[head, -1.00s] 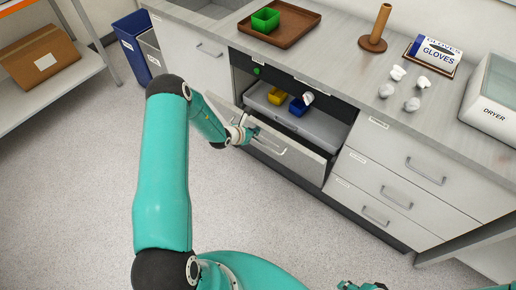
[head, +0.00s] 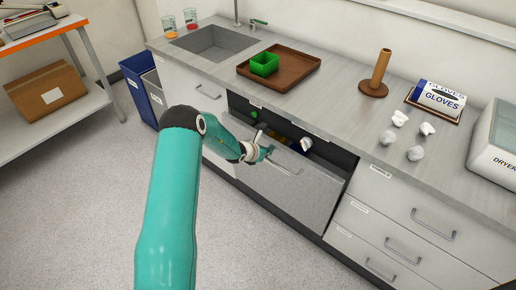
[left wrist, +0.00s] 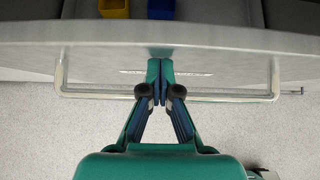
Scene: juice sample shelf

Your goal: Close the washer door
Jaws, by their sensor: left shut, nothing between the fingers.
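The washer door (head: 285,190) is a grey drop-down panel under the counter. It leans outward, partly open, with a dark gap above its top edge. Its bar handle (head: 284,167) is on the outer face and spans the left wrist view (left wrist: 90,94). My left gripper (head: 268,152) is at the outer face by the handle. In the left wrist view its fingers (left wrist: 160,66) are together and empty, crossing the handle bar, tips at the door face; contact is unclear. A yellow bin (left wrist: 114,8) and a blue bin (left wrist: 161,9) show inside. My right gripper is out of view.
The counter above holds a brown tray (head: 251,69) with a green box (head: 264,64), a wooden post (head: 380,72), a glove box (head: 440,98) and a dryer (head: 497,140). Closed drawers (head: 407,215) are right of the door. The floor in front is clear.

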